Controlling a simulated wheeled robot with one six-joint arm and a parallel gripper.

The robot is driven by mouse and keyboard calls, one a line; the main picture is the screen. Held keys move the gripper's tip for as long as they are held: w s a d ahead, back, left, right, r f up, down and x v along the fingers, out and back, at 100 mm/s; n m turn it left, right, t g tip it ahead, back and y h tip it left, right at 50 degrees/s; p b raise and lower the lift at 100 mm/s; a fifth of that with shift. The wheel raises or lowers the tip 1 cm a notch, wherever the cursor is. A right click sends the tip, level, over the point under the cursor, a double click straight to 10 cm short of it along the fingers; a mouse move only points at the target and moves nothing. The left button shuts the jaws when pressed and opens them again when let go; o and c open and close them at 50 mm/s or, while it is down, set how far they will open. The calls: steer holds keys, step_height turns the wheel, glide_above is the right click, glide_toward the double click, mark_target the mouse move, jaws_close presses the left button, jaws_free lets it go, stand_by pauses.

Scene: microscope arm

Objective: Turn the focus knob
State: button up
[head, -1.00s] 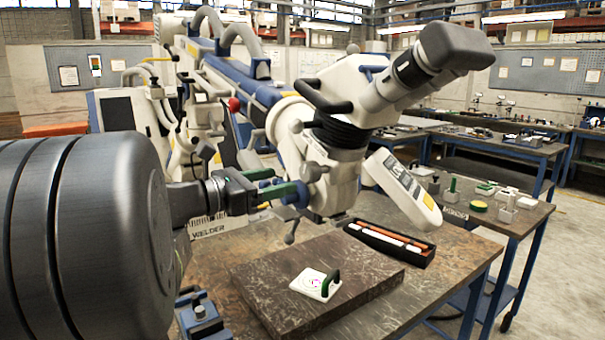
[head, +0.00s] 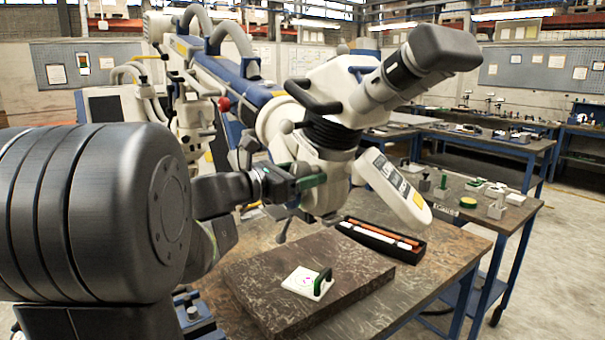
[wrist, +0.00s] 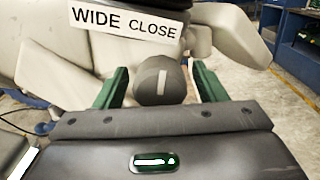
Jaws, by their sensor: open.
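The focus knob (wrist: 161,82) is a dark grey round knob with a white line on its face, seen in the wrist view below a label (wrist: 125,24) reading "WIDE" and "CLOSE". The white line stands nearly upright, tilted slightly right. My gripper (wrist: 158,84) is open, with one green finger on each side of the knob and a visible gap on both sides. In the head view my gripper (head: 311,181) is at the side of the microscope head (head: 330,165), and the knob is hidden there behind the fingers.
Below the gripper is a bench with a dark stone slab (head: 345,270), bearing a white plate (head: 300,281) with a green handle. A black tray (head: 405,252) of rods lies behind the slab. A white panel (head: 395,187) and levers hang near the microscope head.

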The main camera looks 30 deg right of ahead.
steer(key=shift+c, duration=0.3)
steer(key=c, duration=0.9)
steer(key=shift+f+m+b, duration=0.15)
steer(key=shift+m+b, duration=0.15)
steer(key=shift+b, duration=0.35)
steer(key=shift+m+b, duration=0.3)
steer(key=shift+b, duration=0.15)
steer(key=m+b, duration=0.2)
steer(key=b, duration=0.1)
steer(key=shift+f, duration=0.15)
steer(key=m+b, duration=0.4)
steer(key=shift+w+r, duration=0.1)
steer(key=shift+r, duration=0.15)
